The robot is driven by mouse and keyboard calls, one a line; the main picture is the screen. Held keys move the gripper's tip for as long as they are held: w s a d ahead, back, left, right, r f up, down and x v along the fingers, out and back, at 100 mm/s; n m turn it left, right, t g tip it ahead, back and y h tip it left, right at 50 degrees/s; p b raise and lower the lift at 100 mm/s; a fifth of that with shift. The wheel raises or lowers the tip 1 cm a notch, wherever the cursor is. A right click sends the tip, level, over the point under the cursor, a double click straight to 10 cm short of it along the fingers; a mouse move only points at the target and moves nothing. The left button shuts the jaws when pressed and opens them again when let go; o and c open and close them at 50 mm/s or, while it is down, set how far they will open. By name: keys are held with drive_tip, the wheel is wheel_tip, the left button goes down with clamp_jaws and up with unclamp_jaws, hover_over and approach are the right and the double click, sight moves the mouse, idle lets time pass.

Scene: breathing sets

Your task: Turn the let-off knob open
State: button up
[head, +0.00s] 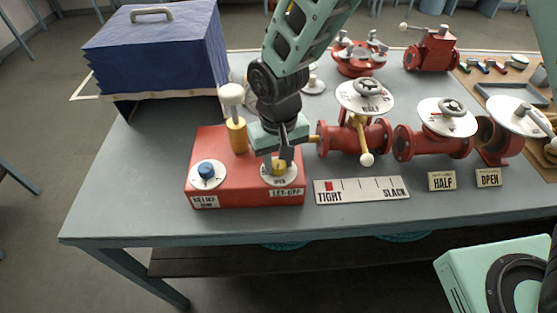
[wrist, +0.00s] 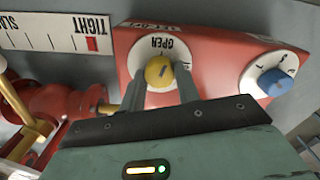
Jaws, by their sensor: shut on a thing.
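The let-off knob is a small yellow knob (wrist: 159,72) on a white dial marked OPEN, at the right end of a red box (head: 225,150) labelled LET-OFF. My gripper (head: 279,160) comes down over it from above. In the wrist view, its two fingers (wrist: 160,80) stand on either side of the yellow knob, shut on it. A dark mark shows on the knob's top. In the head view the fingers hide part of the knob and dial (head: 280,180).
A blue knob (head: 206,169) sits on the box's left dial, and a yellow post with a white cap (head: 233,110) stands behind. A TIGHT–SLACK scale (head: 361,190) lies to the right. Red valves (head: 352,137) stand beyond; a blue bellows (head: 155,50) stands back left.

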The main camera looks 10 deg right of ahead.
sight(278, 163)
drive_tip(key=shift+n, duration=1.1)
drive_tip(key=o, duration=1)
wheel_tip(278, 163, up, 18)
drive_tip(key=b, duration=0.4)
drive_tip(key=shift+f, duration=0.25)
